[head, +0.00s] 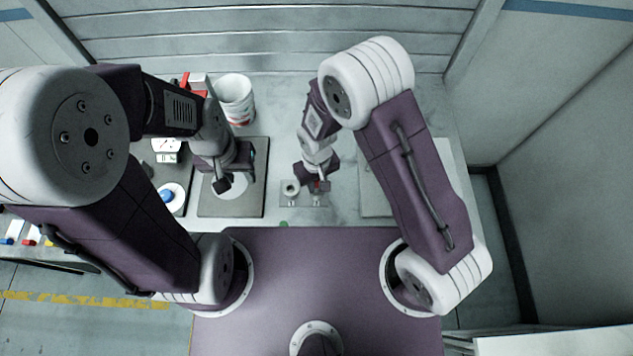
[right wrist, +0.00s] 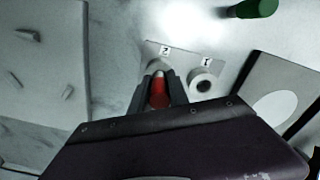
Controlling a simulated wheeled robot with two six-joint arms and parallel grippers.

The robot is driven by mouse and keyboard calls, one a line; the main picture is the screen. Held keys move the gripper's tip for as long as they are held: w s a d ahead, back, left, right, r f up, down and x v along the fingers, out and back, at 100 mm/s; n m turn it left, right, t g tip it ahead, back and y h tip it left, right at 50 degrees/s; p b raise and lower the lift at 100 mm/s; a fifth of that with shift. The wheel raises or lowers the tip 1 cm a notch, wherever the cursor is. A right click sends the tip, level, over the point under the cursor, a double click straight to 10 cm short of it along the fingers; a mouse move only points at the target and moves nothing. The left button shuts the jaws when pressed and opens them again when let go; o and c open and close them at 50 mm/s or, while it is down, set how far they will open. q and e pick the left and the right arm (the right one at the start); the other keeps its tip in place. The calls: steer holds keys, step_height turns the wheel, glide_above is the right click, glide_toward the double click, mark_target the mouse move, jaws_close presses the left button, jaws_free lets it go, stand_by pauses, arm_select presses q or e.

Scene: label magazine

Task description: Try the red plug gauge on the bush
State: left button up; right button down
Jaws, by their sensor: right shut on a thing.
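The red plug gauge (right wrist: 158,92) is between the fingers of my right gripper (right wrist: 159,88), which is shut on it. In the head view a bit of red shows at the right gripper (head: 318,184), over the right part of a small pale plate (head: 302,202). The bush (head: 290,188), a pale ring with a dark hole, sits on the plate's left part. In the right wrist view the bush (right wrist: 203,83) is just right of the gauge, apart from it. Whether the gauge's lower end touches the plate is hidden. My left gripper (head: 228,183) is above a white disc; its fingers are unclear.
The plate carries number labels 1 and 2. A dark mat (head: 242,208) with the white disc lies left of the plate. A green cylinder (right wrist: 258,8) lies near the plate. A white cup (head: 236,98) stands at the back. A grey panel (head: 375,190) is at right.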

steer(key=shift+s, duration=0.15)
steer(key=shift+r+p, duration=2.25)
steer(key=shift+r, duration=0.25)
steer(key=shift+w, duration=0.2)
